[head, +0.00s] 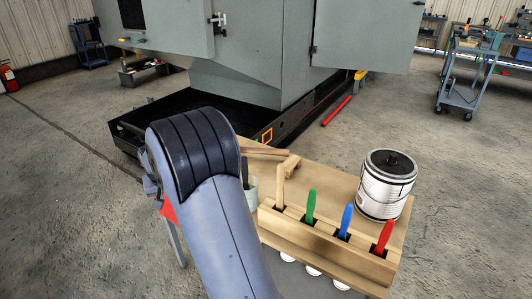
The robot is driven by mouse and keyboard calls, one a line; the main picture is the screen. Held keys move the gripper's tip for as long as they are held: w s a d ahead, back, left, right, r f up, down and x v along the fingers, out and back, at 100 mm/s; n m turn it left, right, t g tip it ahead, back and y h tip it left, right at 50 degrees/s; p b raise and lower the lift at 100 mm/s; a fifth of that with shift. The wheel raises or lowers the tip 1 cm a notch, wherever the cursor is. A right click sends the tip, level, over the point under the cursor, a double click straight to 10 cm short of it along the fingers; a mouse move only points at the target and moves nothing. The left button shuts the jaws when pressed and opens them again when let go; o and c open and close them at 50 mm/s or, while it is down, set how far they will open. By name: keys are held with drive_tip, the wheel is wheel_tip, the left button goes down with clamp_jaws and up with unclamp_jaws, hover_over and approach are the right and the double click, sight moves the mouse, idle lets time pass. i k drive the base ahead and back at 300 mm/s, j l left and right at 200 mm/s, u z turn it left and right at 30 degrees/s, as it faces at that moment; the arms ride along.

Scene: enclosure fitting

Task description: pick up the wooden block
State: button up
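A long wooden block (320,246) stands along the front of a wooden-topped table, with coloured handles upright in its slots. A smaller light wooden piece (290,164) lies at the table's back left against a wooden bar (262,150). I cannot tell for sure which of these is the task's wooden block. My arm's large grey and black link fills the lower left centre and hides the table's left side. My gripper's fingers do not show, and I see nothing held.
The handles are plain wood (281,183), green (310,206), blue (346,220) and red (384,236). A paint can (385,184) stands at the right. A pale cup (251,195) is beside my arm. A large grey machine (255,50) stands behind.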

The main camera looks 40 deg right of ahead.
sight(294, 161)
drive_tip(key=i+j+z, duration=0.1)
drive_tip(key=i+z, duration=0.35)
drive_tip(key=i+j+z, duration=0.25)
drive_tip(key=i+z, duration=0.2)
drive_tip(key=z, duration=0.95)
